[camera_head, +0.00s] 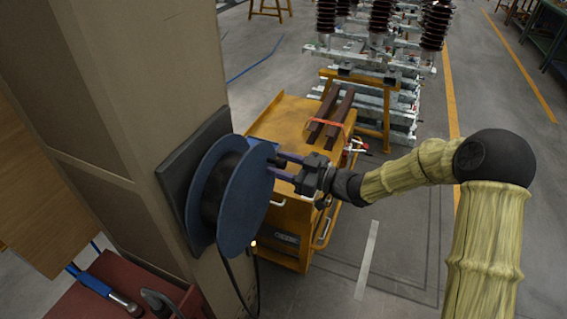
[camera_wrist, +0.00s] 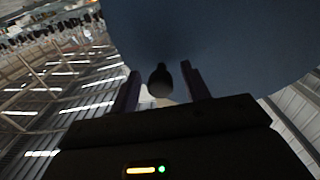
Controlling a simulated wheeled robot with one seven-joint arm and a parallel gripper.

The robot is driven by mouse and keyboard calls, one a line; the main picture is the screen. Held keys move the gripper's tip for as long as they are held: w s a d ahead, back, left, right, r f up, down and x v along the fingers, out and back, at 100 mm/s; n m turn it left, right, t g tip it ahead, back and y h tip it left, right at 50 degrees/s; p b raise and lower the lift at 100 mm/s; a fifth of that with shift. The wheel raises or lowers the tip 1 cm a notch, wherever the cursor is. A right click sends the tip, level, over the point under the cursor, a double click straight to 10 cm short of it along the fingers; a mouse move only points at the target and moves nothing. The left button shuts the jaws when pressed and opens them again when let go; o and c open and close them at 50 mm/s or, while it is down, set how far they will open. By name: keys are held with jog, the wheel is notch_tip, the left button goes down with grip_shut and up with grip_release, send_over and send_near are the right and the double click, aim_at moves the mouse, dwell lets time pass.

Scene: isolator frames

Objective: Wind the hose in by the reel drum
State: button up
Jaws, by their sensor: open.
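The blue reel drum (camera_head: 247,205) is mounted on the side of a beige column, with a black backing plate (camera_head: 180,165) behind it. A dark hose (camera_head: 232,280) hangs from the drum's underside; its lower end is not clear. In the wrist view the drum's blue face (camera_wrist: 210,40) fills the top, with a dark round knob (camera_wrist: 160,82) standing out from it. My gripper (camera_head: 279,168) is open at the drum's right side. In the wrist view its two fingers (camera_wrist: 160,90) are on either side of the knob; I cannot tell if they touch it.
A yellow cart (camera_head: 275,125) with brown bars stands just behind my gripper. Racks with dark insulators (camera_head: 380,50) are further back. A red surface with tools (camera_head: 95,300) lies at lower left. The floor at right is open around my arm.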

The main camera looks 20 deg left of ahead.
grip_shut()
jog(key=shift+w, duration=0.1)
